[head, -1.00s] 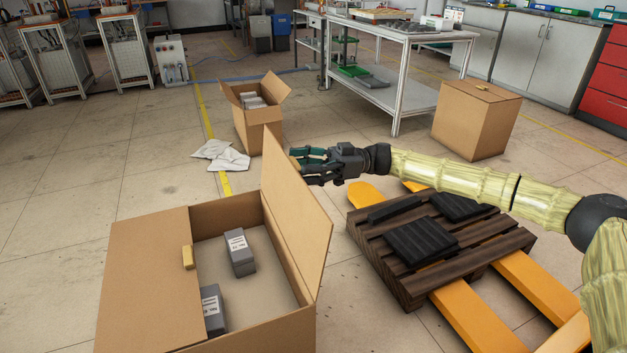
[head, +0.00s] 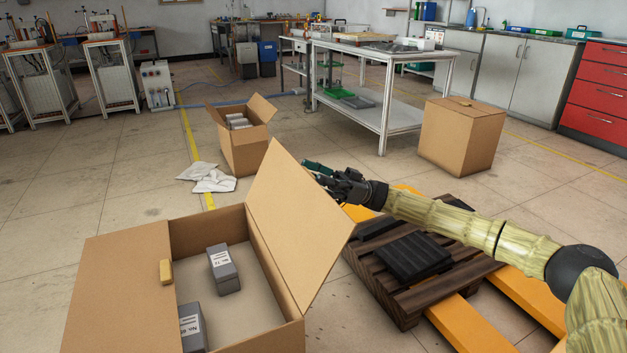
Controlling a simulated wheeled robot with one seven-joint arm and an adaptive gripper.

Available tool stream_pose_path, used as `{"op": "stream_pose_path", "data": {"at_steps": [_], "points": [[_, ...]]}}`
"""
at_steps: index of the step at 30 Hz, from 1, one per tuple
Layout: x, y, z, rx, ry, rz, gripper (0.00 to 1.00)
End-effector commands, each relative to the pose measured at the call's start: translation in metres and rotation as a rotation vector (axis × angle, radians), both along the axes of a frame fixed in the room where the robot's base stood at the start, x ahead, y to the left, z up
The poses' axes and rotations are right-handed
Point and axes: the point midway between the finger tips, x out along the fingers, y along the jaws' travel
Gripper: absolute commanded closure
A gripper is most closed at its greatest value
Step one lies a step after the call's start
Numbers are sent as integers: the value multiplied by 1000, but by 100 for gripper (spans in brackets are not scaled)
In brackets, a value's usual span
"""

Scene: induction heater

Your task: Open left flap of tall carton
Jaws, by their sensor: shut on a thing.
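A large brown carton (head: 212,346) stands open in the near left of the head view. The fingertips are partly hidden behind the flap, so the exact grip point does not show. Two grey labelled boxes (head: 223,269) are inside the carton.
A dark wooden pallet (head: 400,305) with black pads on yellow forks lies under my arm. A small open carton (head: 243,150), white cloth (head: 208,178), closed carton (head: 460,138) and white workbench (head: 385,105) stand farther back. Floor left of the carton is clear.

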Motion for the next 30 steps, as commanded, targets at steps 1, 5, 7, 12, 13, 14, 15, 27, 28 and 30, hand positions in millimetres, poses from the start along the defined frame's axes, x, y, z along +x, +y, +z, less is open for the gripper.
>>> {"op": "stream_pose_path", "data": {"at_steps": [1,5,7,12,13,14,15,27,28,30], "points": [[0,1,-1,-1,2,0,81],[0,1,-1,-1,2,1,81],[0,1,-1,-1,2,1,81],[0,1,-1,-1,2,1,16],[0,1,-1,-1,2,1,16],[0,1,-1,-1,2,1,16],[0,1,-1,-1,2,1,16],[4,-7,-5,-1,0,-2,16],[6,-9,-6,-1,0,-2,16],[10,-17,-11,-2,1,-3,16]]}}
